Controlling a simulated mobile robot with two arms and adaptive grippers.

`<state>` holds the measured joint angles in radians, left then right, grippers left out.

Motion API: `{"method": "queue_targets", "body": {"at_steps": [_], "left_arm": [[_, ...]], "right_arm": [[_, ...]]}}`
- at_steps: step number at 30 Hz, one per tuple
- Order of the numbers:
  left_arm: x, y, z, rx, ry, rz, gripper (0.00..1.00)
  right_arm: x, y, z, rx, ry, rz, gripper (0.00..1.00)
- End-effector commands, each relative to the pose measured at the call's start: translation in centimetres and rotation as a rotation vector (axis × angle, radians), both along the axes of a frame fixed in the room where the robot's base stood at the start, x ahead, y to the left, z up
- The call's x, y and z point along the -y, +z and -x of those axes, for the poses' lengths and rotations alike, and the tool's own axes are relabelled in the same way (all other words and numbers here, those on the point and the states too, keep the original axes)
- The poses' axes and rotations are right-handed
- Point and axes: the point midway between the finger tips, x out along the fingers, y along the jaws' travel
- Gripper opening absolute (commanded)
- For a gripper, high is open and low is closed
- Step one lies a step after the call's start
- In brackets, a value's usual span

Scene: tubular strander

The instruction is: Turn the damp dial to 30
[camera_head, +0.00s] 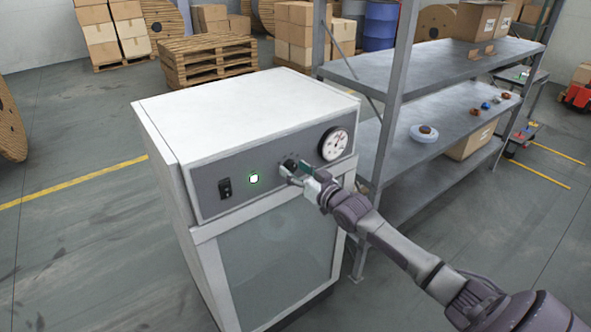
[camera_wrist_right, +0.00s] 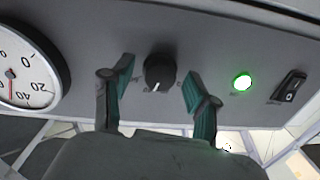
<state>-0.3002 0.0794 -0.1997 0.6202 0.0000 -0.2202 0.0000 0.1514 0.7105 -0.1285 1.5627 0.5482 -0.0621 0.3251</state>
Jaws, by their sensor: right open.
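The damp dial is a small black knob (camera_head: 290,164) on the grey front panel (camera_head: 225,180) of a white cabinet (camera_head: 235,110). In the right wrist view the knob (camera_wrist_right: 160,71) shows a white pointer line on its lower edge. My right gripper (camera_head: 293,172) is at the knob in the head view. In the right wrist view its two fingers (camera_wrist_right: 157,90) are open on either side of the knob, with gaps between. The numbers around the knob are too small to read. My left gripper is not in view.
A round gauge (camera_head: 334,143) sits right of the knob; it also shows in the wrist view (camera_wrist_right: 22,70). A lit green lamp (camera_head: 254,178) and a black switch (camera_head: 225,188) are to the left. A metal shelf (camera_head: 430,70) stands close on the right.

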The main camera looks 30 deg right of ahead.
Motion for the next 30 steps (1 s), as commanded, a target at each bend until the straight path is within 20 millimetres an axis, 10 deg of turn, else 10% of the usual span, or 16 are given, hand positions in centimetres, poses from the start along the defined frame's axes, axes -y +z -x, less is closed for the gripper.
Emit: {"method": "queue_targets", "body": {"at_steps": [8,19,30], "left_arm": [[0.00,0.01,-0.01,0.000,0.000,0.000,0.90],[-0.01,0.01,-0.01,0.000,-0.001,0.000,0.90],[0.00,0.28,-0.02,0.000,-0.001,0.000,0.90]], "right_arm": [[-0.02,0.01,-0.16,0.001,0.000,0.000,0.59],[-0.01,0.00,-0.14,0.000,0.000,0.001,0.00],[0.00,0.07,-0.14,0.003,0.001,0.073,0.00]]}}
